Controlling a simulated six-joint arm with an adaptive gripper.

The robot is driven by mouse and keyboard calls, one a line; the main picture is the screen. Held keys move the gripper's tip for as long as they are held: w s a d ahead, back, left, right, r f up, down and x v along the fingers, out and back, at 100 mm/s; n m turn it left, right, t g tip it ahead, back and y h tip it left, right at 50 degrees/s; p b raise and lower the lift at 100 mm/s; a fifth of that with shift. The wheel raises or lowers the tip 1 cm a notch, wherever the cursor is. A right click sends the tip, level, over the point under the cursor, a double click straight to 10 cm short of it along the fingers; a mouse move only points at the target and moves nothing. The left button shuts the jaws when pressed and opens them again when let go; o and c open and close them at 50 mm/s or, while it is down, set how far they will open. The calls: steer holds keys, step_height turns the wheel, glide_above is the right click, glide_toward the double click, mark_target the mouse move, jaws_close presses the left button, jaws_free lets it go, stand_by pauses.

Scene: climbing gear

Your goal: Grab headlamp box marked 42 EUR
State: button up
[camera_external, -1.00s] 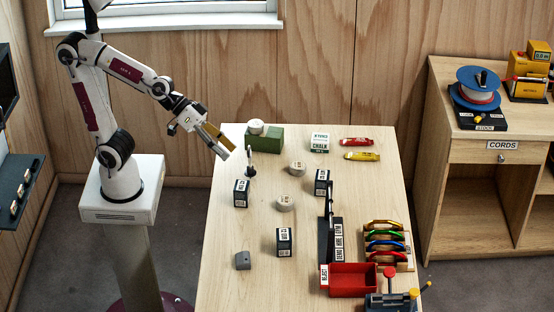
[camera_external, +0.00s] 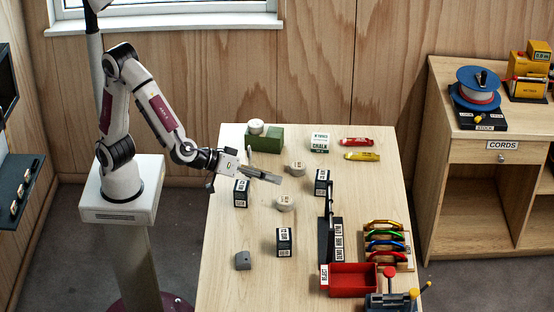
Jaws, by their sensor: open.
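Three small dark boxes with white labels stand on the table: one at the left (camera_external: 241,194), one right of centre (camera_external: 321,183) and one nearer the front (camera_external: 284,242). Their label print is too small to read, so I cannot tell which is marked 42 EUR. My gripper (camera_external: 268,177) is open and empty, above the table, its fingers pointing right. In the picture it lies just above and right of the left box, between that box and the right one. Its height over the table is hard to judge.
Round grey pieces (camera_external: 285,203) lie around the table's middle, with a grey block (camera_external: 243,261) at front left. A black upright stand (camera_external: 328,228), a red bin (camera_external: 353,281) and a rack of coloured carabiners (camera_external: 386,243) fill the right. A green box (camera_external: 265,139) stands at the back.

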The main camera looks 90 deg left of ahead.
step_height(320, 180, down, 5)
steer(key=s+n+g+y, duration=0.1)
steer(key=s+y, duration=0.1)
steer(key=y, duration=0.1)
steer(key=n+g+y, duration=0.2)
steer(key=g+y, duration=0.1)
steer(key=y, duration=0.5)
glide_toward(240, 188)
steer(key=shift+w+a, duration=0.15)
steer(key=shift+a, duration=0.55)
steer(key=shift+x, duration=1.35)
steer(key=shift+x, duration=2.55)
steer(key=shift+w+d+f, duration=0.15)
